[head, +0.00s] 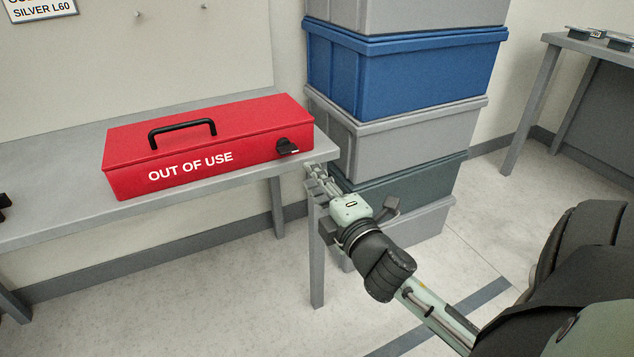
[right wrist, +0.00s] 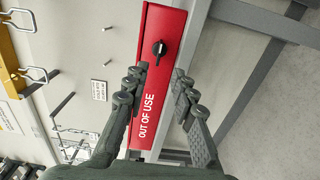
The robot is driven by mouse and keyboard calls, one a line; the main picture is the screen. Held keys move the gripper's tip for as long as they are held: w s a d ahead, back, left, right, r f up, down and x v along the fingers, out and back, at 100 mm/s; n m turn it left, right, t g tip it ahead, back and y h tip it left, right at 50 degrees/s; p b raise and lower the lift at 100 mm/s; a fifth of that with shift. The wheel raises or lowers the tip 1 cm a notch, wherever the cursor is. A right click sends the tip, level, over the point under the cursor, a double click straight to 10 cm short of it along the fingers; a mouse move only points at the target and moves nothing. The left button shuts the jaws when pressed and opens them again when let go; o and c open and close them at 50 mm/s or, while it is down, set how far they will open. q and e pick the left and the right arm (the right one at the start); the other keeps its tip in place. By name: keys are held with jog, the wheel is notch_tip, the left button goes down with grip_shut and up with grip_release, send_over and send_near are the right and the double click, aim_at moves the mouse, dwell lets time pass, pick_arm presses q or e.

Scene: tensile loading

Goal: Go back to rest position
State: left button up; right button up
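My right gripper (head: 318,180) reaches in from the lower right in the head view, near the right front corner of the grey table. In the right wrist view the two fingers of this gripper (right wrist: 159,82) stand wide apart with nothing held between them. The red box marked "OUT OF USE" (head: 200,150) lies on the table, with a black top handle and a black knob on its front. The red box also shows in the right wrist view (right wrist: 168,22), beyond the fingers and apart from them. My left gripper is not seen.
The grey table (head: 60,215) carries the red box near its right end. A stack of grey, blue and green crates (head: 400,80) stands right behind the gripper. Another table (head: 590,45) is at the far right. A small dark shape (head: 4,207) at the left edge is unclear.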

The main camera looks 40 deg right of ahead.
jog(key=shift+s+a, duration=0.1)
jog(key=shift+s, duration=0.45)
jog(key=s+f+m+g, duration=0.3)
jog(key=f+m+g, duration=0.15)
jog(key=f, duration=0.75)
jog(key=s+f+m+g, duration=0.3)
jog(key=f+m+g, duration=0.15)
jog(key=f, duration=0.75)
jog(key=s+a+f+m+g+y, duration=0.2)
jog(key=s+a+f+m+g, duration=0.2)
jog(key=s+a+f, duration=0.4)
notch_tip(320, 180, down, 4)
jog(key=shift+s+f+m+g+y, duration=0.2)
jog(key=shift+s+m+g+y, duration=0.15)
jog(key=shift+s+g, duration=0.55)
